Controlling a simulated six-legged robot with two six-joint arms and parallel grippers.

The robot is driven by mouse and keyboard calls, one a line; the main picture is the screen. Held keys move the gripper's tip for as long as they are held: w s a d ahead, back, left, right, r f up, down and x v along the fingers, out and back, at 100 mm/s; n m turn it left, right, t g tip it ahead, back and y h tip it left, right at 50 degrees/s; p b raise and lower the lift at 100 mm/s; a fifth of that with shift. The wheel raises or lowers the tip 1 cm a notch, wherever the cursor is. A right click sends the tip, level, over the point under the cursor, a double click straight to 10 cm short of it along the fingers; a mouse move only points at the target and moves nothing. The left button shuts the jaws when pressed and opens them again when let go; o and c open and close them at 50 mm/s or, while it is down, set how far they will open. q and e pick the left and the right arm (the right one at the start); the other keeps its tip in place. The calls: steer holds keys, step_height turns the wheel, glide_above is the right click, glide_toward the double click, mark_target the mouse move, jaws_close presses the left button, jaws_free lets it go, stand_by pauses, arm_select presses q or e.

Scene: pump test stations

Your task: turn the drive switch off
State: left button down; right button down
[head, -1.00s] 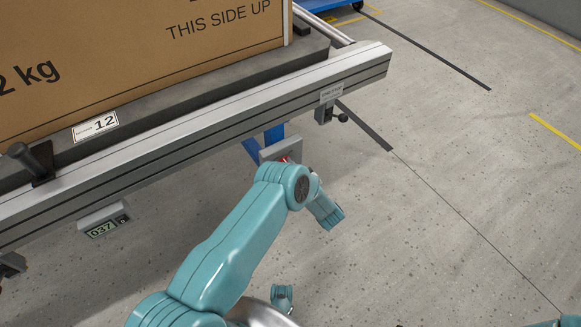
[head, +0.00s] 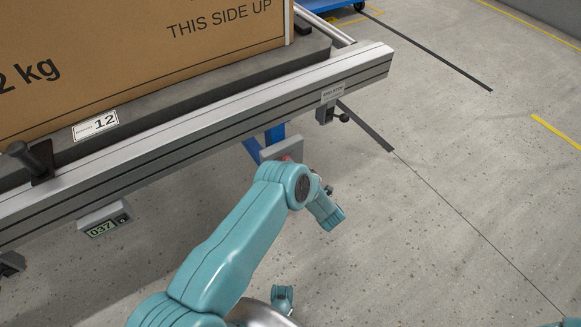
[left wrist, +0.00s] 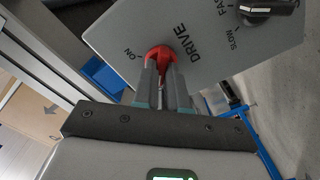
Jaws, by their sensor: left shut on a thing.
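The red drive switch (left wrist: 160,54) sits on a grey panel (left wrist: 215,35) marked DRIVE in the left wrist view. The word ON is printed to the left of the switch; I see no OFF mark. My left gripper (left wrist: 163,72) is shut on the switch's red handle, its two fingers at either side. The fingers hide part of the handle, so I cannot tell its exact angle. In the head view the grey panel (head: 281,149) shows below the conveyor rail, with a little red visible, and my left wrist hides the gripper. My right gripper is not in view.
A black knob (left wrist: 268,8) marked SLOW and FAST is on the same panel. The conveyor rail (head: 220,118) runs above, carrying a large cardboard box (head: 130,60). A display reading 037 (head: 102,228) hangs under the rail. The floor to the right is clear.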

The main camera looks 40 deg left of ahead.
arm_select(q)
steer(key=c, duration=1.2)
jaws_free()
steer(key=shift+p+v, duration=1.85)
steer(key=shift+v, duration=6.4)
steer(key=shift+a, duration=0.15)
